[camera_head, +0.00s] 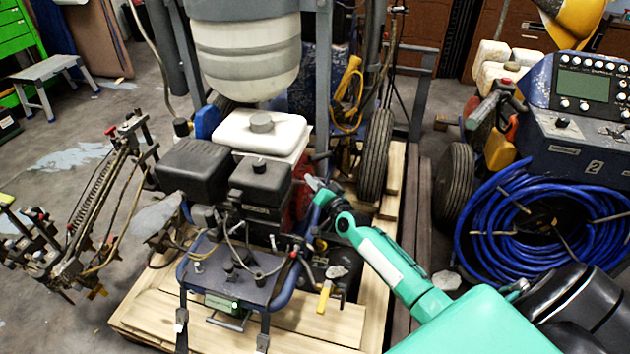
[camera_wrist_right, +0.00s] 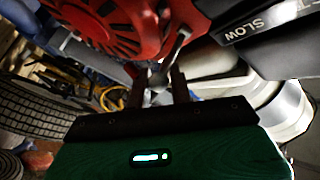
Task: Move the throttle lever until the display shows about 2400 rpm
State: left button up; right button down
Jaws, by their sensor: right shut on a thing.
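My right gripper (camera_head: 318,190) reaches in from the lower right to the engine (camera_head: 262,185) of the line striper. In the right wrist view the fingers of my right gripper (camera_wrist_right: 160,88) are shut on the tip of a thin metal lever, the throttle lever (camera_wrist_right: 180,45). The lever stands beside the red engine cover (camera_wrist_right: 115,25) and a black plate marked SLOW (camera_wrist_right: 255,25). In the head view the lever is too small to tell apart from the gripper. A small greenish display (camera_head: 225,306) sits low at the front of the striper; I cannot read a number on it. My left gripper is out of view.
The striper stands on a wooden pallet (camera_head: 150,318). A black tyre (camera_head: 376,155) is just behind my right gripper. To the right is a blue machine (camera_head: 560,140) with a control panel and a coiled blue hose (camera_head: 500,245).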

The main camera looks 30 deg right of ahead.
jog(key=shift+f, duration=0.2)
jog(key=c, duration=1.3)
grip_release()
jog(key=shift+r, duration=0.1)
jog(key=shift+s, duration=0.1)
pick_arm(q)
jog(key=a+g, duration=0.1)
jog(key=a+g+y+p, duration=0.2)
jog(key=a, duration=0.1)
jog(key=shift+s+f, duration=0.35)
pick_arm(e)
jog(key=s, duration=1.3)
jog(key=shift+s, duration=0.35)
